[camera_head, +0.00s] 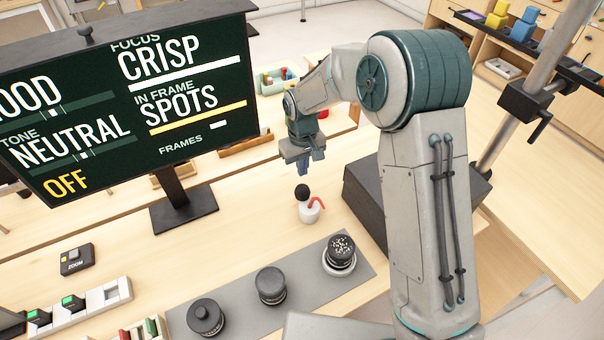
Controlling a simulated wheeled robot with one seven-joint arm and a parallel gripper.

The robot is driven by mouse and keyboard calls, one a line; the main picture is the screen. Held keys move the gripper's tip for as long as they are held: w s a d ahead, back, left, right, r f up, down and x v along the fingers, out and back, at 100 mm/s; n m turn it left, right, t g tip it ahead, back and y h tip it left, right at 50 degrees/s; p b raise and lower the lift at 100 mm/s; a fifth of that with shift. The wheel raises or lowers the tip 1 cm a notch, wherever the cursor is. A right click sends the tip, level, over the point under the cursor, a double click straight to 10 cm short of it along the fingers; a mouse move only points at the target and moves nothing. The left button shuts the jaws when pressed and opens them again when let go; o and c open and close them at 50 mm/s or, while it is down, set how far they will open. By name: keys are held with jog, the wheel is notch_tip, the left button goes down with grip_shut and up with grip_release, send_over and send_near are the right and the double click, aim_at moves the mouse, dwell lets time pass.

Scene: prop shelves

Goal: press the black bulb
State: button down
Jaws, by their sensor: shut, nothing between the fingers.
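The black bulb (302,191) is a small dark ball on top of a short white holder (308,212) with a curved red piece at its side. It stands on the wooden table near the middle of the head view. My gripper (303,172) points down just above the bulb, with its fingers shut and empty. A small gap seems to show between the fingertips and the bulb, but the exact depth is hard to tell.
A monitor (130,90) on a black stand (184,212) is at the left. A grey mat (300,290) with several dark round pieces lies in front. A ZOOM box (77,259) and a switch panel (80,312) are at the lower left. A dark box (365,200) stands right of the bulb.

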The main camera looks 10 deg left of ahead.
aim_at(303, 184)
notch_tip(303, 184, up, 8)
jog(key=b, duration=0.1)
jog(key=shift+r, duration=0.15)
dwell(0.8)
jog(key=s+d+r+m+t, duration=0.1)
jog(key=s+d+r+m, duration=0.1)
jog(key=s+d+r, duration=0.45)
jog(key=s+d+r+m+t, duration=0.1)
jog(key=s+d+r+m, duration=0.15)
jog(key=d, duration=0.65)
jog(key=s+d+m+t, duration=0.1)
jog(key=s+d+m, duration=0.2)
jog(key=s+d, duration=0.6)
jog(key=s+f, duration=0.1)
jog(key=s, duration=0.4)
jog(key=shift+s+t, duration=0.15)
jog(key=shift+t, duration=0.15)
jog(key=shift+a+r, duration=0.1)
jog(key=shift+a, duration=0.05)
dwell(0.7)
